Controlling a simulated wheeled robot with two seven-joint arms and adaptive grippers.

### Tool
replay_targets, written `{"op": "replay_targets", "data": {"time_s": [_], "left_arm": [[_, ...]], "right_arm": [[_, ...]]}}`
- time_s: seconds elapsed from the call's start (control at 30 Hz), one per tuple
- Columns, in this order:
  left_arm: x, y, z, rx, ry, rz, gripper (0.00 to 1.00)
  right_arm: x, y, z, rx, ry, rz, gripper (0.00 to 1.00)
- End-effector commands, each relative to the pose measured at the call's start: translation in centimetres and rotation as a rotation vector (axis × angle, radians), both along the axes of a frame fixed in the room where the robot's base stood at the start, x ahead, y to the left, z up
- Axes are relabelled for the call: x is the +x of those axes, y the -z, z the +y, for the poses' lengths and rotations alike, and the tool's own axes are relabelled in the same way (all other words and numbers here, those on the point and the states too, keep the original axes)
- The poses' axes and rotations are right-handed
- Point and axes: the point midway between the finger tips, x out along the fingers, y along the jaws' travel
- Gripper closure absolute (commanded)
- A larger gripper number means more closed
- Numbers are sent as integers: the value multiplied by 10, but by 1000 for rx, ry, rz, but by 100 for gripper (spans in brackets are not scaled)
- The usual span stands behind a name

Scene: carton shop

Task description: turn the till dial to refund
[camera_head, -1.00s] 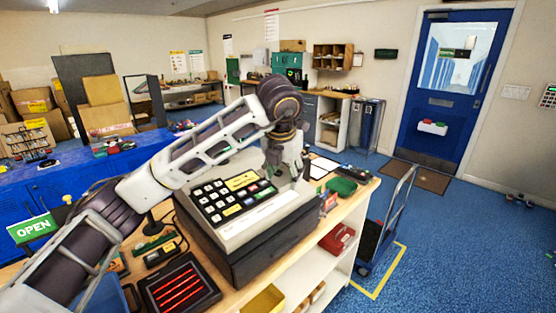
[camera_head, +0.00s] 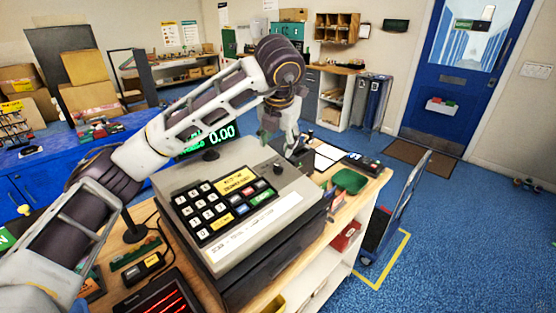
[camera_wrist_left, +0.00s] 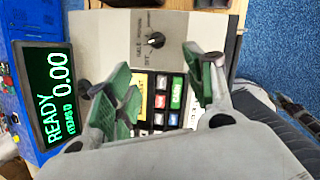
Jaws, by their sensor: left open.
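The grey till (camera_head: 240,195) stands on the wooden counter, with its keypad facing the front. Its black dial (camera_head: 279,168) is at the back right of the top. The dial (camera_wrist_left: 156,40) also shows in the left wrist view, with small labels around it; I cannot tell its setting for certain. The till's display (camera_wrist_left: 48,92) reads READY and 0.00. My left gripper (camera_head: 284,142) is above the till's back right, behind the dial in the picture. In the left wrist view the green-padded fingers (camera_wrist_left: 155,78) are apart and empty, short of the dial. My right gripper is not visible.
A green tray (camera_head: 350,181) and a clipboard (camera_head: 325,155) lie on the counter to the till's right. A small card device (camera_head: 142,268) and a red-lit black panel (camera_head: 160,295) are at the front left. A trolley (camera_head: 385,225) stands on the floor at right.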

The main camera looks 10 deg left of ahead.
Motion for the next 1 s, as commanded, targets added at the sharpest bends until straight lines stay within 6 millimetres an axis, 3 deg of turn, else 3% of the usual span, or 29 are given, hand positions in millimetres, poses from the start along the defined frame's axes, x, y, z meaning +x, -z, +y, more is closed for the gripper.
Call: {"op": "replay_targets", "data": {"time_s": [0.27,0.67,1.0], "left_arm": [[0,-1,1,3,-1,-2,46],[1,2,1,2,-1,-2,46],[12,28,4,3,-2,1,46]], "right_arm": [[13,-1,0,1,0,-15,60],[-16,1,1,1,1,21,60],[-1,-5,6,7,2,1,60]]}}
